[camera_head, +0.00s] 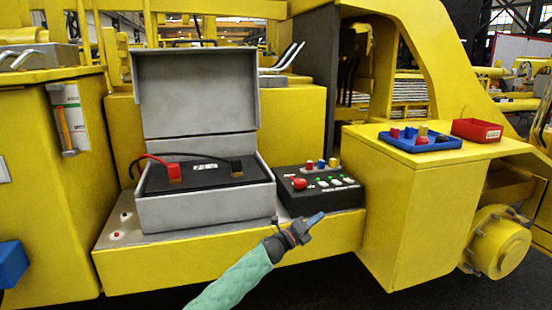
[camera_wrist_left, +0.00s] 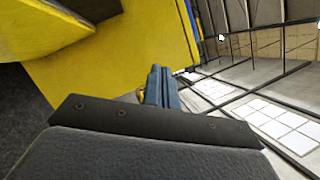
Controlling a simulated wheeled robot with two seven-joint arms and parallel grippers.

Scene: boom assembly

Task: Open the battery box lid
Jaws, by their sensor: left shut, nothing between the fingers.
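The grey battery box (camera_head: 205,205) stands on a yellow ledge in the head view. Its lid (camera_head: 195,93) is raised upright at the back, so the inside is exposed. A black battery (camera_head: 208,176) with a red terminal clamp and a black one sits inside. My left gripper (camera_head: 315,219) is in front of the ledge, to the right of the box and apart from the lid. Its blue fingers are shut and empty. They also show in the left wrist view (camera_wrist_left: 162,88), close together. My right gripper is not in view.
A black control panel (camera_head: 318,190) with a red button sits right of the box, just behind my left gripper. A blue tray (camera_head: 419,143) and a red bin (camera_head: 477,130) stand on the yellow cabinet at right. A hammer (camera_head: 62,127) hangs at left.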

